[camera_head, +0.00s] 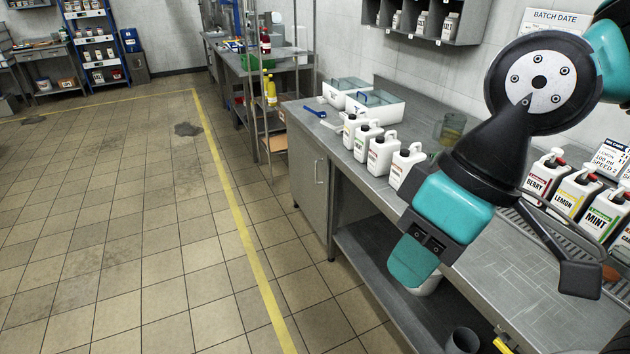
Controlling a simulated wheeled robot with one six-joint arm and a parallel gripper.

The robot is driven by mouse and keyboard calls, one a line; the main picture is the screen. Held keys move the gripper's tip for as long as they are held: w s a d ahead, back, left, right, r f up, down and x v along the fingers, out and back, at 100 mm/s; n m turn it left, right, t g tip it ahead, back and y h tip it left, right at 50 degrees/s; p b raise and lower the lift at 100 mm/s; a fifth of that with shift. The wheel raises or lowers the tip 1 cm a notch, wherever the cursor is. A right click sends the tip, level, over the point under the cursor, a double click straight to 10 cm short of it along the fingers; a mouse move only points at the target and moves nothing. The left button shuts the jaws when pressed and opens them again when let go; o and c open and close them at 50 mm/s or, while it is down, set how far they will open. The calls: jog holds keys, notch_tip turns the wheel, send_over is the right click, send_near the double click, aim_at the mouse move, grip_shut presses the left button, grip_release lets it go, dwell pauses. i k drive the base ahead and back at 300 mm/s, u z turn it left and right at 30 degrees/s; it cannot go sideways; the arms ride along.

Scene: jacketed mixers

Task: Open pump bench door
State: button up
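The grey door (305,190) is on the cabinet under the left end of the long steel bench (300,112). It looks shut, flush with the cabinet front, with a slim upright handle (318,172) on its face. My gripper (415,262) is the teal and black end of my arm, hanging in front of the bench at right of centre. It is well to the right of the door and apart from the handle. I see it from the side, so its finger opening is hidden.
White jugs (381,153) and bins (375,107) stand on the bench. Labelled jugs (570,192) are at right, partly behind my arm. The tiled floor (130,240) left of the yellow line (240,227) is clear. A shelf rack (268,118) stands beyond the door.

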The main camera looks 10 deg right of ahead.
aim_at(309, 164)
jog(key=u, duration=0.65)
jog(key=i, duration=0.7)
jog(key=u, duration=0.85)
jog(key=i, duration=1.65)
jog(key=z, duration=1.1)
jog(key=i, duration=0.65)
jog(key=z, duration=0.65)
